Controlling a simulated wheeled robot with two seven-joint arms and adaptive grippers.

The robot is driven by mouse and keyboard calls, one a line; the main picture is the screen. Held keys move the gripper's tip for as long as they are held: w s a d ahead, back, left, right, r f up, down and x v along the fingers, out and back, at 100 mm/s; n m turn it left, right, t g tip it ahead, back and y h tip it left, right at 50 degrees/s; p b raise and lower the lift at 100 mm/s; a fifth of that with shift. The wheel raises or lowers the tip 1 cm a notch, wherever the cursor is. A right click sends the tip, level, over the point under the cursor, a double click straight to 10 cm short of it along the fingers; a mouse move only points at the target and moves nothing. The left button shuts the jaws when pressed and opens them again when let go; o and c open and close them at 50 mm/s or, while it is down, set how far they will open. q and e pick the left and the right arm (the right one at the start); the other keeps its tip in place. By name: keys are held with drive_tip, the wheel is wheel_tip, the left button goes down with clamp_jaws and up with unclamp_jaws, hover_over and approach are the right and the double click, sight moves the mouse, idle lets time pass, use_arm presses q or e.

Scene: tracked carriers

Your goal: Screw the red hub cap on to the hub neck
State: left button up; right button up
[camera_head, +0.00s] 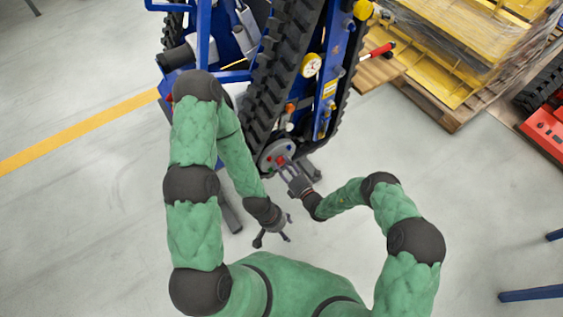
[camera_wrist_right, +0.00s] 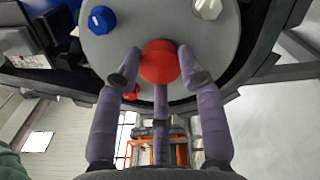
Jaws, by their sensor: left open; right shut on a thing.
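The red hub cap (camera_wrist_right: 160,62) is in front of the round grey hub face (camera_wrist_right: 140,40) in the right wrist view. In the head view the red cap (camera_head: 281,160) shows small at the lower end of the track. My right gripper (camera_wrist_right: 157,74) is shut on the cap, with fingers on its left and right sides and one below. It also shows in the head view (camera_head: 287,169). The hub neck is hidden behind the cap, so I cannot tell how they meet. My left gripper (camera_head: 272,236) is open and empty, below and left of the hub.
A blue fitting (camera_wrist_right: 101,19) and a pale hexagonal fitting (camera_wrist_right: 207,8) sit on the hub face. The black track (camera_head: 285,70) and blue frame (camera_head: 328,90) rise beyond it. A pallet with yellow parts (camera_head: 440,60) stands at upper right. Floor around is open.

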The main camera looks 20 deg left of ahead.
drive_tip(key=m, duration=0.4)
drive_tip(key=shift+m, duration=0.4)
drive_tip(key=m, duration=0.2)
drive_tip(key=shift+m+b, duration=0.3)
drive_tip(key=shift+m, duration=0.1)
drive_tip(key=m, duration=0.7)
